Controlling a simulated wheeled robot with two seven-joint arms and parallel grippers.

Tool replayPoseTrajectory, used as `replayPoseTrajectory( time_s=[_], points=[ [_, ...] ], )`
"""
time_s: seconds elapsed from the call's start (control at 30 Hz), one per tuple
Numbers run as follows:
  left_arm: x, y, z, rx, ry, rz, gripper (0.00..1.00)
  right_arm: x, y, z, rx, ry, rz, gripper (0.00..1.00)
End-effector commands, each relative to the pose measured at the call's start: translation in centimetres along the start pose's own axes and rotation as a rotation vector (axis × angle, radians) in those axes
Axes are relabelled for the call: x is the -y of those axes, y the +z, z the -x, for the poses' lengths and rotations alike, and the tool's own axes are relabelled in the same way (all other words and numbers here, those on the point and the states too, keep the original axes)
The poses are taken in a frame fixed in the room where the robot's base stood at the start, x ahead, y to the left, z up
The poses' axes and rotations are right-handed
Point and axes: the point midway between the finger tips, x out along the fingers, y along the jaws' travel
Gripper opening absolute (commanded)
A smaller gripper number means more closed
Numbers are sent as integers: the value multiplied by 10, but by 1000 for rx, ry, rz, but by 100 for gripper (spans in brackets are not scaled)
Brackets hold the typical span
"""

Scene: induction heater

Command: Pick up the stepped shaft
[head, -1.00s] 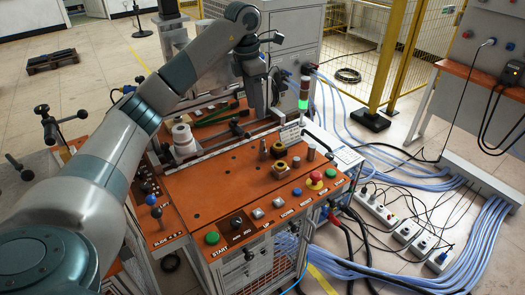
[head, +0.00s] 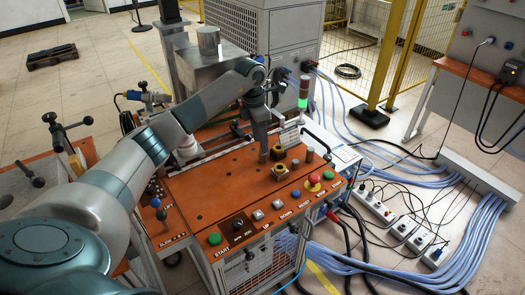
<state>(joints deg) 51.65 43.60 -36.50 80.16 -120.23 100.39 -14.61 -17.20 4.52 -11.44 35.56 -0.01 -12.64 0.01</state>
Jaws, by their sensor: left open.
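My left arm comes in from the left, and its gripper (head: 264,156) points down over the orange panel top, just left of the brass-coloured ring parts. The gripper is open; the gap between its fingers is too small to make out. Where the fingers are now, a slim upright part is hidden; I cannot tell for sure that it is the stepped shaft. A brass-coloured ring part (head: 278,153) stands close to the right of the fingers. Another sits on a small block (head: 280,171) in front. A short grey cylinder (head: 310,154) stands further right. My right gripper is out of view.
The orange control panel (head: 225,190) has buttons along its front edge, including a red mushroom button (head: 314,179) and a green button (head: 214,239). A signal tower (head: 304,92) with a green light stands behind. The panel's left middle is clear.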

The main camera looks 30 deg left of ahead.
Motion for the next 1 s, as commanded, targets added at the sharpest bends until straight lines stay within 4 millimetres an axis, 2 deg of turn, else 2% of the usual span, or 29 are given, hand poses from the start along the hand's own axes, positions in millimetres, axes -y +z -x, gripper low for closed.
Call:
replayPoseTrajectory(
  time_s=[0.47,0.77,0.9,1.0],
  points=[
    [0,0,-4,-1,-2,1,41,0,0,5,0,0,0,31],
    [0,2,-31,-2,-4,2,41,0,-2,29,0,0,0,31],
    [-1,2,-48,-1,-3,2,41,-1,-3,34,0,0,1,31],
    [-1,2,-53,1,-1,0,41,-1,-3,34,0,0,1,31]
  ],
)
